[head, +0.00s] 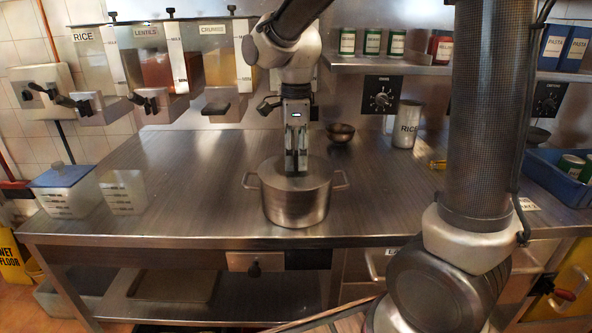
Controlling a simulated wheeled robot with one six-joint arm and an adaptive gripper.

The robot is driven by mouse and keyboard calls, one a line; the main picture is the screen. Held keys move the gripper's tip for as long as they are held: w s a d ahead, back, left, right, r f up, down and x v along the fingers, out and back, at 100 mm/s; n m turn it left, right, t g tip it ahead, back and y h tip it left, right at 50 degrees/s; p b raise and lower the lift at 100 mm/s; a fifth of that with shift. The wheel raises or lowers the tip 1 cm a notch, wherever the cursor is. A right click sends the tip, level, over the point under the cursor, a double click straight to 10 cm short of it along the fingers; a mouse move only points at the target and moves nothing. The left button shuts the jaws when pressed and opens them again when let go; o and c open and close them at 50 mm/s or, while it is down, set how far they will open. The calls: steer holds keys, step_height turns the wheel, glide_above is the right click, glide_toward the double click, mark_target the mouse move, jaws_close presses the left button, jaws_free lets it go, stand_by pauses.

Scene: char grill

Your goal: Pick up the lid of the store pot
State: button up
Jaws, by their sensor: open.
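A steel pot (296,208) with a side handle at each end stands upright on the steel counter. Its flat metal lid (270,174) sits on top. My gripper (296,170) points straight down over the middle of the lid, with its fingers close together in the picture. The fingertips reach down to the lid's centre and hide any knob there. Whether they touch the lid cannot be told from this view.
A clear container with a blue lid (62,178) stands at the left. Dispensers (148,72) hang at the back left.

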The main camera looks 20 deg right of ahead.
jaws_close()
stand_by(0.3)
